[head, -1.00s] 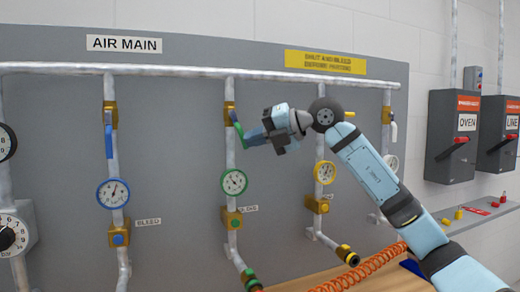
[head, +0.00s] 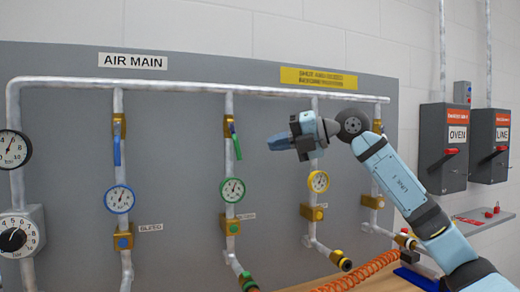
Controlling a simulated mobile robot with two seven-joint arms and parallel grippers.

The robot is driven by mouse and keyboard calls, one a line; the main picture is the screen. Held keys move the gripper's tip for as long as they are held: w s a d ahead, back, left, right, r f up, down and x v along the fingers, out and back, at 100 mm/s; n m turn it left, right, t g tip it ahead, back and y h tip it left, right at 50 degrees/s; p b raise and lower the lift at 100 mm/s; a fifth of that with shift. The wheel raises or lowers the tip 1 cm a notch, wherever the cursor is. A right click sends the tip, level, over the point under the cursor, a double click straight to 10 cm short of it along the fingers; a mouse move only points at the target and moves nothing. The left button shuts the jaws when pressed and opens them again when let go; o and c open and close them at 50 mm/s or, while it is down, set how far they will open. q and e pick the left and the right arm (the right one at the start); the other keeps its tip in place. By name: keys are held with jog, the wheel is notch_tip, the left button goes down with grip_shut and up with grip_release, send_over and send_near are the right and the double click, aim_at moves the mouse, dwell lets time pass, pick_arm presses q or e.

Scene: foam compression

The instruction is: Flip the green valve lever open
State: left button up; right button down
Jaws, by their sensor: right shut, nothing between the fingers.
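The green valve lever (head: 236,146) is on the brass valve (head: 229,121) of the second pipe from the blue one's side, above the green-rimmed gauge (head: 232,190). It points down, nearly in line with its pipe, tilted slightly right at its lower end. My right gripper (head: 270,143) is to the right of the lever, apart from it, with its blue fingertips pointing left. It is shut and empty. My left gripper is not in view.
A blue lever (head: 117,150) hangs down along the pipe to the left. A yellow-rimmed gauge (head: 318,181) sits below my right gripper. An orange coiled hose (head: 362,272) lies on the bench. Grey OVEN (head: 443,148) and LINE (head: 492,146) boxes hang at the right.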

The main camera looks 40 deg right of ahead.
jog(key=v, duration=0.6)
jog(key=shift+w+d+b, duration=0.2)
jog(key=shift+d+b, duration=0.15)
jog(key=shift+b, duration=0.1)
